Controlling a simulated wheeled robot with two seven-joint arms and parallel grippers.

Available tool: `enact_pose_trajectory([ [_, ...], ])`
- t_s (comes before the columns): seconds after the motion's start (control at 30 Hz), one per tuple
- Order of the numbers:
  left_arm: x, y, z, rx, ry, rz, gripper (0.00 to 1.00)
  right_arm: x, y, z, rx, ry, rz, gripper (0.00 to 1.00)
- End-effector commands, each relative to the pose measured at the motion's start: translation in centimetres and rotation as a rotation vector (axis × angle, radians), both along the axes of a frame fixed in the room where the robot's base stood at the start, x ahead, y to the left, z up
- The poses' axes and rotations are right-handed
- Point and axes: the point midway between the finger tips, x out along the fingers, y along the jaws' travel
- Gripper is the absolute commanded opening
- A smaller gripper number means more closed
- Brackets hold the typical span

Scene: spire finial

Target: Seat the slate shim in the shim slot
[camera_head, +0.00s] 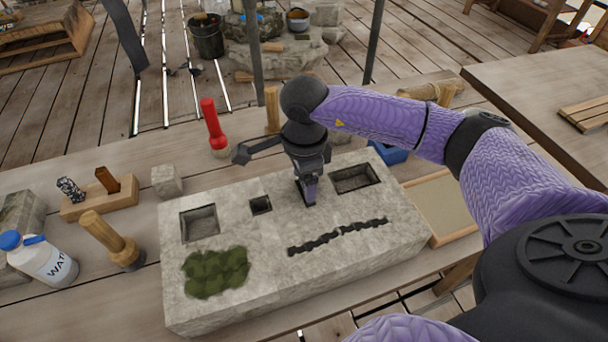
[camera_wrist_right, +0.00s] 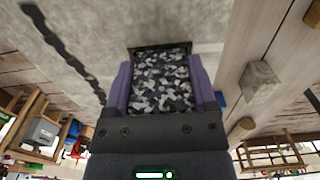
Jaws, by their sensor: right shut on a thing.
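My right gripper (camera_head: 308,194) points down at the top of the grey stone block (camera_head: 290,290), between the small square hole (camera_head: 260,204) and the right-hand rectangular pocket (camera_head: 355,178). In the right wrist view, its two purple fingers are shut on a flat black, grey and white speckled piece, the slate shim (camera_wrist_right: 162,85). A dark slot edge (camera_wrist_right: 160,47) shows at the shim's far end, at the stone surface. How deep the shim sits in the slot cannot be told. In the head view the gripper mostly hides the shim. My left gripper is not in view.
A wooden rack (camera_head: 100,204) at left holds a speckled piece (camera_head: 70,189) and a brown piece (camera_head: 107,180). A shallow tray (camera_head: 440,207) lies right.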

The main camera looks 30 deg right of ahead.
Motion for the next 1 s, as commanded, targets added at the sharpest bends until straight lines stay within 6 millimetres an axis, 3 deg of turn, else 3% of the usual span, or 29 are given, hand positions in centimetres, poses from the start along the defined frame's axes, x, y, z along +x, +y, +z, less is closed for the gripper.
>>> enact_pose_trajectory([
  [0.67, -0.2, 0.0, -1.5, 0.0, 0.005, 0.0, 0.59, 0.0, 0.0, -1.8, 0.0, 0.0, 0.0, 0.05],
  [0.7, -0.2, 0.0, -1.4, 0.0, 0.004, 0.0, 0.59, 0.0, 0.0, -1.7, 0.0, 0.0, 0.0, 0.79],
  [0.8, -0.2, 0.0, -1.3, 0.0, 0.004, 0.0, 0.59, 0.0, 0.0, -1.7, 0.0, 0.0, 0.0, 1.0],
  [1.0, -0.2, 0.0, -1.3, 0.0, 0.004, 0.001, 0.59, 0.0, 0.0, -1.7, 0.0, 0.001, 0.0, 1.0],
])
